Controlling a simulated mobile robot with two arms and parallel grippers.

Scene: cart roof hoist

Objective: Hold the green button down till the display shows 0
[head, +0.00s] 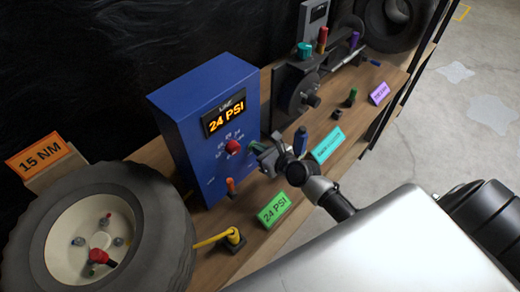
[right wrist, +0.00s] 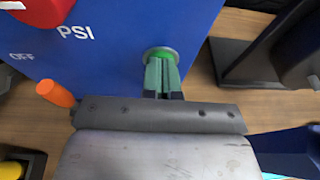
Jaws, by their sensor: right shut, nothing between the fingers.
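The blue box (head: 185,125) stands upright on the bench, and its lit display (head: 226,117) reads 24 PSI. My right gripper (head: 258,147) is at the right part of the box's front face. In the right wrist view, its shut, empty fingers (right wrist: 162,72) point at the green button (right wrist: 160,53), set in a grey ring. The fingertips overlap the button in the picture; whether they press it in, I cannot tell. In the head view the gripper hides the button. My left gripper is not in view.
A red knob (head: 233,147) and an orange lever (head: 231,185) are left of the gripper. A yellow hose (head: 212,238) and a green 24 PSI sign (head: 274,210) are in front. A tyre (head: 165,235) lies at left; a dark machine (head: 297,90) stands behind at right.

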